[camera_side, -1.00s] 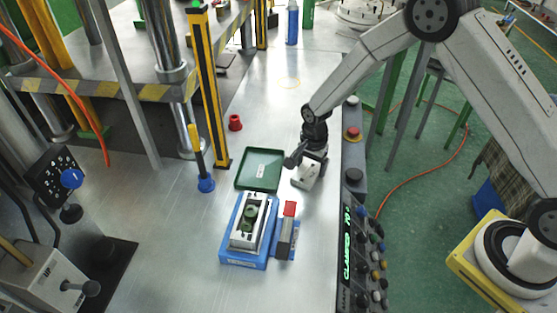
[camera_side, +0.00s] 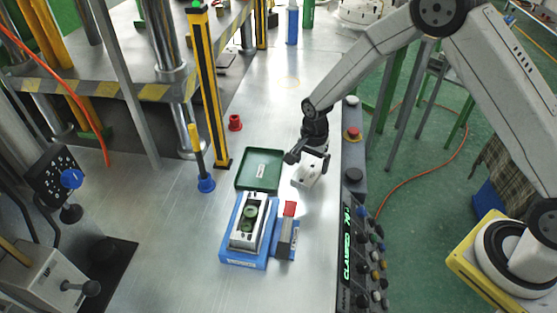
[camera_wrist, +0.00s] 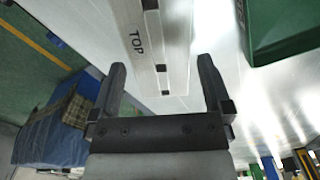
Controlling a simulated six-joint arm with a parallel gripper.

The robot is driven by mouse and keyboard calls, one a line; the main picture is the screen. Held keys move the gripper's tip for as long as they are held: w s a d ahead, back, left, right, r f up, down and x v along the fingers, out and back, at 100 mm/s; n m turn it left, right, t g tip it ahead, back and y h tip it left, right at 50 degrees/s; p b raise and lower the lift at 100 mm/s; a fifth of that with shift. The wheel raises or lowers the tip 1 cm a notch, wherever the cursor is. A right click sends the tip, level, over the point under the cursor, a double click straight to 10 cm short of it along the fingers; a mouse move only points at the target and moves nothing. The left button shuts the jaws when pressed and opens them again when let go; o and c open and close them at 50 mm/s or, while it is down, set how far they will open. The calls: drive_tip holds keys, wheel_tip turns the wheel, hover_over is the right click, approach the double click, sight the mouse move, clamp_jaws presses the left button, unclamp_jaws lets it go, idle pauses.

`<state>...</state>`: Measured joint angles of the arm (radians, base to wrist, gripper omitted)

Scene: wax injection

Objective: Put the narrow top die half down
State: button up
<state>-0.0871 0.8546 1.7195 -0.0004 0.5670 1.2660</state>
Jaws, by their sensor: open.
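The narrow top die half (camera_side: 306,174) is a pale metal block on the bench, just right of the green tray. In the wrist view, this die half (camera_wrist: 150,45) shows the word TOP and dark notches along its side. My gripper (camera_side: 308,157) is just above it in the side view. In the wrist view, my gripper (camera_wrist: 163,68) has its two dark fingers spread wide, with the near end of the block in the gap between them. The fingers look clear of the block; the exact distance is hard to tell.
The green tray (camera_side: 243,183) is left of the block. In front are a blue fixture (camera_side: 230,258) holding a metal die part with green inside, and a small red-and-grey piece (camera_side: 287,235) on blue. A button panel (camera_side: 358,255) lines the bench's right edge. Bare bench lies behind.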

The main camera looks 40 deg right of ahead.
sight(312, 169)
wheel_tip(312, 169, up, 11)
drive_tip(key=shift+f, duration=0.2)
idle(0.3)
drive_tip(key=shift+s, duration=0.15)
idle(0.4)
drive_tip(key=s+d+r+n+t, duration=0.1)
drive_tip(key=s+d+n, duration=0.1)
drive_tip(key=s+n, duration=0.4)
drive_tip(key=s+d+r+n+t, duration=0.1)
drive_tip(key=s+d+r+n, duration=0.1)
drive_tip(key=s+n, duration=0.5)
drive_tip(key=s, duration=0.5)
drive_tip(key=shift+n+t, duration=0.3)
